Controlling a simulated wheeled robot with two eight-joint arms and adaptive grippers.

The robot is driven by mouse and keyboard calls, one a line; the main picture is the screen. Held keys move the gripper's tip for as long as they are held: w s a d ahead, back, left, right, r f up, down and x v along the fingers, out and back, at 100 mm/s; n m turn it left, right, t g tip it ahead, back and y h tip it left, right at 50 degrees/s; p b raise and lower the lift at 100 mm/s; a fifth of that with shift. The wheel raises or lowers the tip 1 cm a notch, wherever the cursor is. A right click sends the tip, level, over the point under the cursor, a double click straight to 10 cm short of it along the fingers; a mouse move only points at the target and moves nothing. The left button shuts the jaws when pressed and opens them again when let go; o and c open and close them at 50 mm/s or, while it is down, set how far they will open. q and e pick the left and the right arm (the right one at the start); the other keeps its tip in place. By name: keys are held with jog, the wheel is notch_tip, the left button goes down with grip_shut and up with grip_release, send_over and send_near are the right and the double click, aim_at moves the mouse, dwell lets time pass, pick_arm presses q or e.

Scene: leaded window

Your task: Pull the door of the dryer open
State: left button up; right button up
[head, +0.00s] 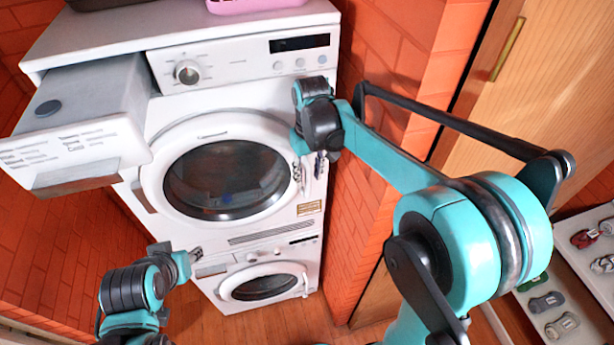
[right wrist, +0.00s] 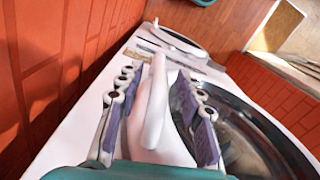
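Two white front-loading machines are stacked against a brick wall. The upper one (head: 225,125), which I take for the dryer, has its round dark-glass door (head: 225,180) shut. My right gripper (head: 308,170) is at this door's right rim. In the right wrist view its two purple-padded fingers stand apart, one on each side of the white door handle (right wrist: 153,110); gaps show, and contact is not clear. The dark door glass (right wrist: 245,140) lies to the right there. My left gripper (head: 190,254) is low, in front of the lower machine; its fingers are too small to read.
A drawer (head: 75,125) sticks out of the upper machine at the left. The lower machine's round door (head: 262,287) is shut. A pink basket (head: 255,5) stands on top. A wooden cabinet door (head: 520,75) and a shelf with shoes (head: 565,290) are at the right.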

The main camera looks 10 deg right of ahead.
notch_tip(320, 180, down, 2)
jog(key=shift+w+f, duration=0.1)
jog(key=shift+f, duration=0.15)
grip_shut()
jog(key=shift+s, duration=0.2)
